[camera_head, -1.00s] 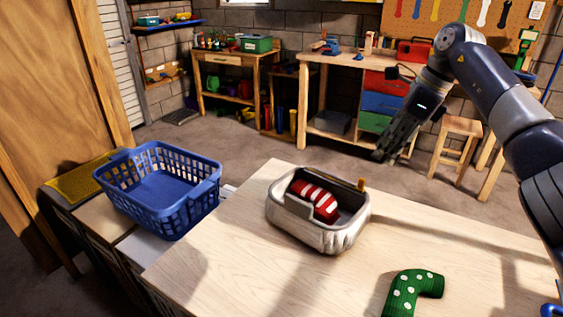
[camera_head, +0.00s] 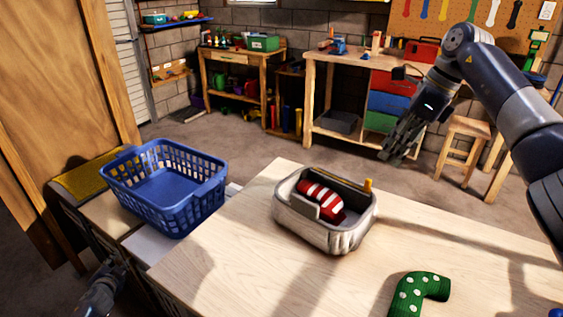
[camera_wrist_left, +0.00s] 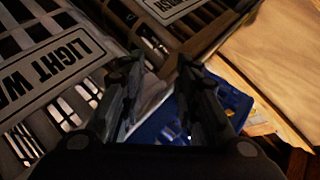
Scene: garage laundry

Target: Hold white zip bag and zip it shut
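The white zip bag (camera_head: 327,236) stands on the wooden table with its top open. A red-and-white striped sock (camera_head: 322,200) lies inside it. An orange tab, apparently the zip pull (camera_head: 368,184), sticks up at the bag's back right corner. My left gripper (camera_head: 113,268) is at the bottom left, low beside the table and well away from the bag. In the left wrist view its two fingers (camera_wrist_left: 158,72) are apart with nothing between them. My right gripper (camera_head: 387,154) hangs in the air behind and right of the bag, touching nothing; its finger gap is unclear.
A green dotted sock (camera_head: 420,290) lies on the table (camera_head: 257,262) at front right. A blue basket (camera_head: 183,213) stands left of the table; it also shows in the left wrist view (camera_wrist_left: 232,102). Labelled slatted hampers (camera_wrist_left: 60,75) are close to my left gripper. The table's middle right is clear.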

